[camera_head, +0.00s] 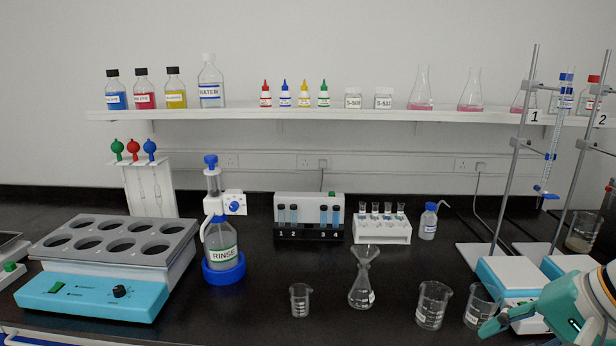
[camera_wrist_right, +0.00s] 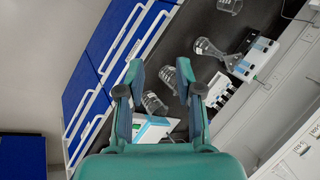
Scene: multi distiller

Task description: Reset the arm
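My right arm enters the head view at the lower right. Its teal and white gripper (camera_head: 496,324) is in front of the stirrer bases and close to the rightmost beaker (camera_head: 478,308); I cannot tell whether they touch. In the right wrist view the two fingers of this gripper (camera_wrist_right: 160,78) stand apart, with nothing held between them. Beyond the fingers, one beaker (camera_wrist_right: 153,104) and another beaker (camera_wrist_right: 168,76) show on the dark bench. My left arm and left gripper are not in the head view.
More glassware stands at the front: a beaker (camera_head: 432,305), a flask with funnel (camera_head: 362,280) and a small beaker (camera_head: 300,300). Burette stands (camera_head: 512,160) rise at the right. The front middle-left bench is clear.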

